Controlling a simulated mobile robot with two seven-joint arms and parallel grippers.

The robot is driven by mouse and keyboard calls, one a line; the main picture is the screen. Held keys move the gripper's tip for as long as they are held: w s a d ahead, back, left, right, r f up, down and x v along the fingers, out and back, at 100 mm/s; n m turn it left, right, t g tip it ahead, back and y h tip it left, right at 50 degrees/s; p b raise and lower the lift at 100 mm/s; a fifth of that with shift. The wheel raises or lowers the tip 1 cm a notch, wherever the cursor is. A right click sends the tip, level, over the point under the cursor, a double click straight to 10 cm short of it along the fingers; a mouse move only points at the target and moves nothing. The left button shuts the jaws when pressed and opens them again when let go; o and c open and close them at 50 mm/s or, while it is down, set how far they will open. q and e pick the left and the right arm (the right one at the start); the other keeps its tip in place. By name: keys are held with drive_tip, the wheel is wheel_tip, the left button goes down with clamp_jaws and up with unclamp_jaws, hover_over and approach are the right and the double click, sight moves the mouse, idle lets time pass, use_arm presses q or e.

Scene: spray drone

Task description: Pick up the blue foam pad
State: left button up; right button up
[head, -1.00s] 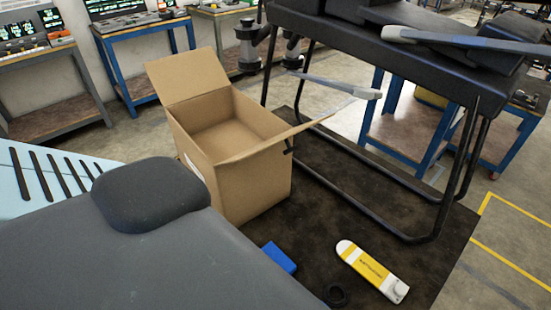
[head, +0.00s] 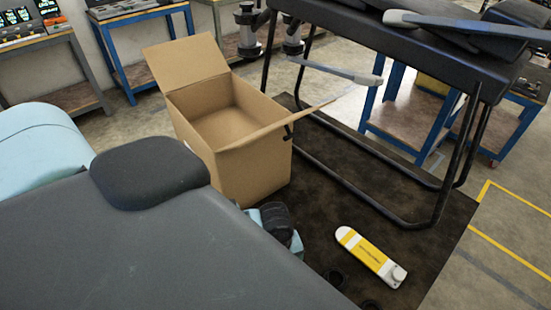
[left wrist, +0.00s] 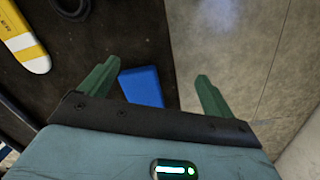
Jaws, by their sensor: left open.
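The blue foam pad (left wrist: 142,86) lies on the dark mat and shows in the left wrist view between the two green fingers of my left gripper (left wrist: 157,72). It is nearer the left finger, whose edge overlaps or nearly meets it in the picture. My left gripper is open, and I cannot tell its height above the pad. In the head view my left gripper (head: 278,224) is beside the box's near corner and the pad is hidden. My right gripper is in neither view.
An open cardboard box (head: 240,172) stands behind my left gripper. A yellow and white tool (head: 370,258) lies to the right on the dark mat (head: 425,252). A large drone (head: 400,45) on black legs stands at the back. Dark round items lie at the front.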

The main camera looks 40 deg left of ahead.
use_arm(q)
drive_tip(key=w+a+n, duration=0.1)
drive_tip(key=a, duration=0.1)
drive_tip(key=w+a+r+n, duration=0.1)
drive_tip(key=w+a+n, duration=0.2)
drive_tip(key=w+n, duration=0.1)
drive_tip(key=shift+a+r+y, duration=0.15)
drive_tip(key=shift+a+y, duration=0.25)
drive_tip(key=shift+f, duration=1.2)
drive_tip(key=shift+f+b, duration=0.35)
drive_tip(key=shift+f, duration=0.05)
drive_tip(key=f, duration=0.3)
drive_tip(key=f+b, duration=0.1)
drive_tip(key=shift+w+f, duration=0.3)
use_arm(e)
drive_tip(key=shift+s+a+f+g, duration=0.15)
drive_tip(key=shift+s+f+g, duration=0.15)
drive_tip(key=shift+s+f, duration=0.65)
use_arm(q)
drive_tip(key=shift+c, duration=0.3)
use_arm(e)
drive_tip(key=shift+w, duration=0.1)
use_arm(q)
drive_tip(key=c, duration=1)
